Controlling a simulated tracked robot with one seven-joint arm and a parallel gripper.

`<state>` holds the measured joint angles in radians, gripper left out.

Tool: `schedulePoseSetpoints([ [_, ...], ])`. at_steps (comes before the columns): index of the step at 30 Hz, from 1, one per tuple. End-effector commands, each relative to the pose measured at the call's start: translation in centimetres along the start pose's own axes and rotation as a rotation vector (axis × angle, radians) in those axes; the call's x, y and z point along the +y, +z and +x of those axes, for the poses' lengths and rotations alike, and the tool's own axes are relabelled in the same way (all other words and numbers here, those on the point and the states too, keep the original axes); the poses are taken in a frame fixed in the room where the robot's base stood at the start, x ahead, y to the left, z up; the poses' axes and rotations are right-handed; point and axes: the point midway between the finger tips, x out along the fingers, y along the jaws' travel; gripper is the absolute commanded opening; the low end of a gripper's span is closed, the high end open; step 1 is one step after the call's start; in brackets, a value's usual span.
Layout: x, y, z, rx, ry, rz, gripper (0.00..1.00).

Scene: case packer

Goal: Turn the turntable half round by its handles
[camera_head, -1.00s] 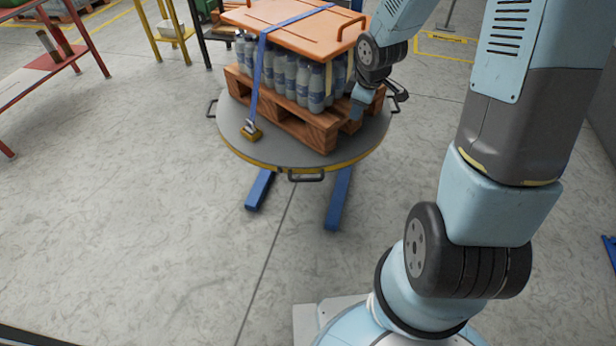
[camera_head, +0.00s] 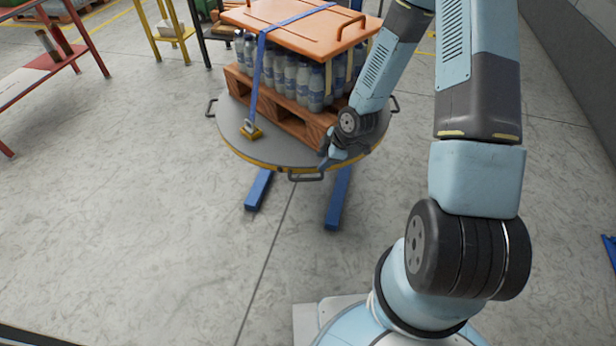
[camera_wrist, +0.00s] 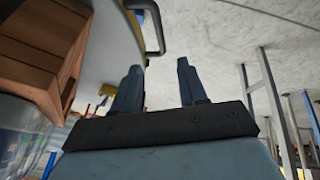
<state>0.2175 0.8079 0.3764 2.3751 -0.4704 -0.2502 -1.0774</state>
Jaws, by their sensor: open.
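The round grey turntable (camera_head: 232,127) with a yellow-edged rim carries a wooden pallet of bottles (camera_head: 291,72). Its black front handle (camera_head: 306,177) juts from the near rim; others show at the left (camera_head: 211,107) and right (camera_head: 395,104). My gripper (camera_head: 325,163) is at the near rim, just right of and close above the front handle. In the wrist view, my gripper (camera_wrist: 158,66) is open with nothing between its fingers. A handle (camera_wrist: 153,27) lies just beyond the fingertips, nearer the left finger. I cannot tell whether they touch.
An orange lid (camera_head: 290,25) with a blue strap (camera_head: 259,70) covers the bottles. Blue legs (camera_head: 338,198) stick out below the turntable. A red-framed bench (camera_head: 62,62) and a yellow stand (camera_head: 160,30) are at the upper left. The floor in front and left is clear.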

Motion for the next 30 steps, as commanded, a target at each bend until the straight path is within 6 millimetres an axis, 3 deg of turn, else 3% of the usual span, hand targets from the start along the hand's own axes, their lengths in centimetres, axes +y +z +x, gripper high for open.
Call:
schedulePoseSetpoints([
  [21, -0.1, 0.0, 10.0, -0.001, -0.003, 0.001, 0.42],
  [30, -0.1, 0.0, 12.8, -0.002, -0.001, 0.001, 0.42],
])
